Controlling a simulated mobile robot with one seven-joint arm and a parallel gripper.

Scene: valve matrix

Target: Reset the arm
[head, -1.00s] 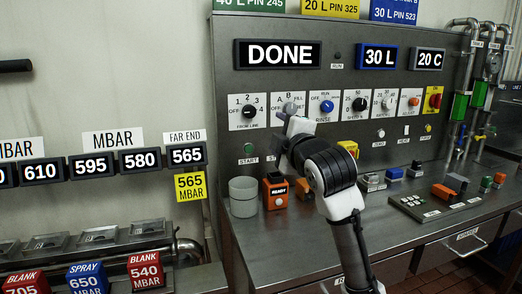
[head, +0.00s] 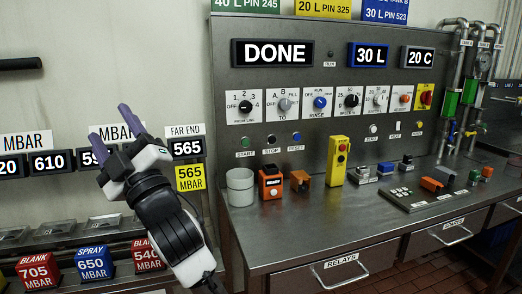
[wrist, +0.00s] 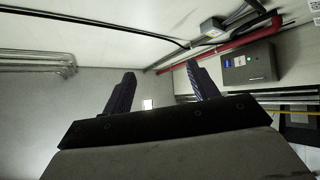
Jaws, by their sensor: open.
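My gripper (head: 110,128) is raised in the left part of the head view, in front of the wall with the pressure readouts. Its two fingers are apart with nothing between them, and they point up and to the left. In the wrist view my gripper (wrist: 160,95) also shows open and empty, facing the upper wall and ceiling.
A steel control panel (head: 290,110) with several knobs and a DONE display (head: 272,53) stands at the right. Its bench holds a grey cup (head: 240,187), an orange device (head: 270,183) and a yellow switch box (head: 338,160).

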